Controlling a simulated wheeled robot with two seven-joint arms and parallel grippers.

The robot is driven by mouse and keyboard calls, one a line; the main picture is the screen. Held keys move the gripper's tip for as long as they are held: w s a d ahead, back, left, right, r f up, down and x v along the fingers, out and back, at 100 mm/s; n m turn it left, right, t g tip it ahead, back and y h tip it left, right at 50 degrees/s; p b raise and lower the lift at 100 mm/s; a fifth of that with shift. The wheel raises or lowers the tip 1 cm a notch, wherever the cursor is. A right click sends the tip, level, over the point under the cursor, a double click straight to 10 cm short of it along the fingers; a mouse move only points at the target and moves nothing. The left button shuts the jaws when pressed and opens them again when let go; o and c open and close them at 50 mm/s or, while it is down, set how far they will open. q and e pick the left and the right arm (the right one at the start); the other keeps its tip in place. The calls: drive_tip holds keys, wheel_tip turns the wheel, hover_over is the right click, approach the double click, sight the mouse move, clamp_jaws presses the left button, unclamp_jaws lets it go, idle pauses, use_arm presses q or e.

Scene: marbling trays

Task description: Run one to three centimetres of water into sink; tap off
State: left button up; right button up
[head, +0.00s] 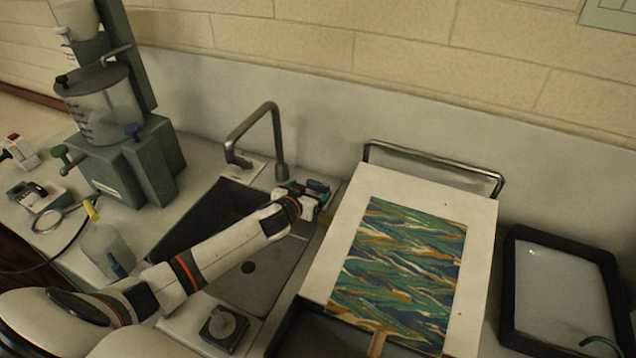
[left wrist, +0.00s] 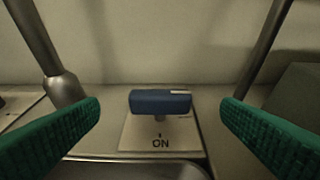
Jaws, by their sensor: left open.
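The dark sink (head: 272,285) is set into the counter; its drain shows and I see no water in it. A grey metal tap (head: 277,135) arches behind it, with no stream visible. The blue tap handle (left wrist: 160,102) lies crosswise above a pale plate (left wrist: 135,138) marked ON, in the left wrist view. My left gripper (head: 314,192) is at the sink's back right corner, beside the tap's base. Its green fingers (left wrist: 160,112) are open, one on each side of the handle, with gaps to it. My right gripper is not in view.
A white board (head: 482,230) with a marbled sheet (head: 400,270) lies right of the sink, a metal rail (head: 440,160) behind it. A black-rimmed tray (head: 508,290) is far right. A green machine (head: 150,165) and a clear bottle (head: 105,245) stand left.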

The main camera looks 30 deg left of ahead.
sight(317, 184)
use_arm(q)
drive_tip(key=x, duration=0.6)
drive_tip(key=shift+w+f, duration=0.15)
drive_tip(key=shift+w, duration=0.05)
drive_tip(key=shift+w+f, duration=0.1)
drive_tip(key=shift+w, duration=0.15)
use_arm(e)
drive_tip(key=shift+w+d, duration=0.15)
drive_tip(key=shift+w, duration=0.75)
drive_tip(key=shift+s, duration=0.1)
use_arm(q)
drive_tip(key=c, duration=1)
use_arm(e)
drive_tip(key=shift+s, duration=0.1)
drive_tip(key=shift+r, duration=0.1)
